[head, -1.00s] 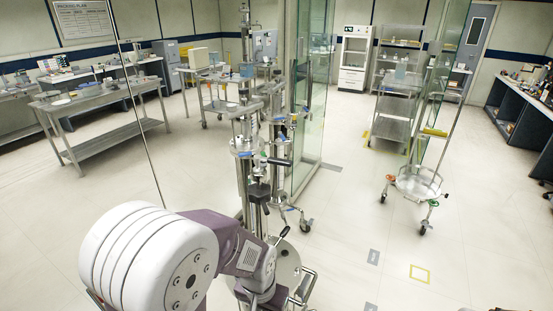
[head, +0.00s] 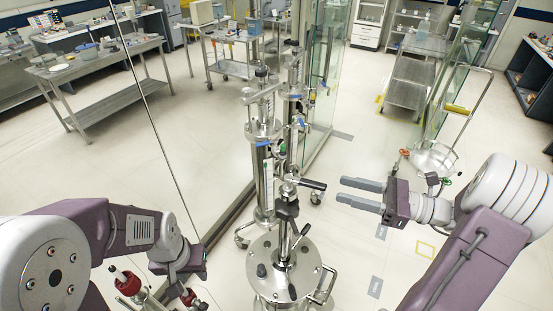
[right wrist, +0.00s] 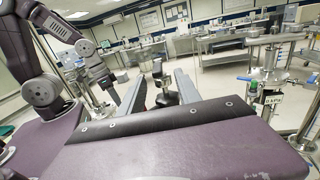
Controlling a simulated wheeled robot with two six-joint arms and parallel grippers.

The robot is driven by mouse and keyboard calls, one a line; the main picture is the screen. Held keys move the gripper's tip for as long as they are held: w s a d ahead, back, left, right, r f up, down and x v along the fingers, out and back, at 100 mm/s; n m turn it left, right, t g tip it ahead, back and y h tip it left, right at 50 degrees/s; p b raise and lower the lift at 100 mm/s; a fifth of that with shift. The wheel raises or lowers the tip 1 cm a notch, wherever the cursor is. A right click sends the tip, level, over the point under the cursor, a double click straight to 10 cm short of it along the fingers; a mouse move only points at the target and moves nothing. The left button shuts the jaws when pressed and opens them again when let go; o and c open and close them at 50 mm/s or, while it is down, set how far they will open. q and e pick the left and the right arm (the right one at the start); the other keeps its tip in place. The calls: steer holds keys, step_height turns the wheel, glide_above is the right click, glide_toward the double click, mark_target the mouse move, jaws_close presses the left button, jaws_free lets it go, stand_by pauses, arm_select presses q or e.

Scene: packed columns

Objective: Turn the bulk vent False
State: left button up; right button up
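No readable label in view names the bulk vent. A steel column stand (head: 283,268) stands in front of me, with a black-handled lever valve (head: 312,184) jutting right near its top. A green-tipped fitting (head: 282,148) and blue-handled valves (head: 301,123) show on the columns behind. My right gripper (head: 340,191) is open and empty. Its fingers point left toward the lever, with a gap between. In the right wrist view, a black knob (right wrist: 158,72) shows between the spread fingers, beyond them. My left gripper (head: 190,266) hangs at lower left; its fingers are not clear.
Red-and-steel fittings (head: 127,282) stand at lower left near my left gripper. A glass panel (head: 318,90) rises behind the columns. A wheeled stand (head: 433,160) is at right, behind my right arm. A steel bench (head: 95,70) is at back left. Floor is open between.

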mark_target(316, 184)
steer(key=p+x, duration=0.3)
steer(key=x, duration=0.5)
steer(key=shift+s+a+p, duration=0.1)
steer(key=shift+a+p, duration=0.2)
steer(key=shift+p, duration=0.05)
steer(key=shift+s+d, duration=0.15)
steer(key=shift+s, duration=0.05)
arm_select(q)
steer(key=r, duration=0.4)
steer(key=shift+s+d, duration=0.3)
steer(key=shift+s, duration=0.05)
arm_select(e)
jaws_close()
